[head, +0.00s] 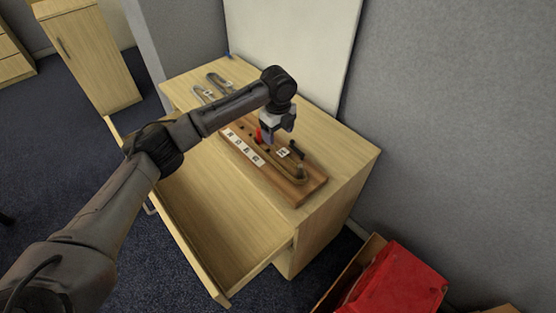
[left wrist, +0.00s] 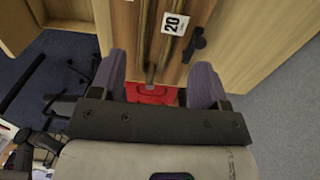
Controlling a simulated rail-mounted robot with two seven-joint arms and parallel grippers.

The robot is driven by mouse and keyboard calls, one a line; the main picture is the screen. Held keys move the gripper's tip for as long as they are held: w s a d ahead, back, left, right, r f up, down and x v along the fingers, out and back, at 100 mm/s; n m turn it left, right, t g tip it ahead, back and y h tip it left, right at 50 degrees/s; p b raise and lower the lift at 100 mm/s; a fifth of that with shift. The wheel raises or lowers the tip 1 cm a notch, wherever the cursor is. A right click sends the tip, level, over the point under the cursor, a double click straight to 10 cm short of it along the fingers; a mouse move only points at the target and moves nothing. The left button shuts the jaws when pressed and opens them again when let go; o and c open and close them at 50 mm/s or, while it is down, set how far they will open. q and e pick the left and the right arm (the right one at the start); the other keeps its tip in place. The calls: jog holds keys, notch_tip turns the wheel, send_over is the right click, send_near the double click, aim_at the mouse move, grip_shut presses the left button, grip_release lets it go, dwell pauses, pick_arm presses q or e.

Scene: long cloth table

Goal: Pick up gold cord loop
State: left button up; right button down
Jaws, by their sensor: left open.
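The gold cord loop (head: 288,174) lies along a brown wooden board (head: 312,190) on the cabinet top, its rounded end near the board's right end. In the left wrist view the gold cord (left wrist: 146,38) shows as strands running up out of the picture, with a dark end between the fingers. My left gripper (head: 276,136) is open and points down over the board. In the left wrist view its two fingers (left wrist: 160,78) are spread on either side of the cord's end. They hide part of the board. My right gripper is not in view.
Grey loops (head: 217,82) lie at the cabinet's back left. An open, empty drawer (head: 215,235) juts out in front. A red object (head: 400,280) sits in a box lower right.

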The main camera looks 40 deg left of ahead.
pick_arm(q)
send_over(278, 159)
notch_tip(278, 159, down, 5)
jog(key=shift+f+b, duration=0.1)
jog(key=shift+b, duration=0.25)
jog(key=shift+f+b, duration=0.7)
jog(key=shift+f, duration=1.85)
jog(key=c, duration=0.6)
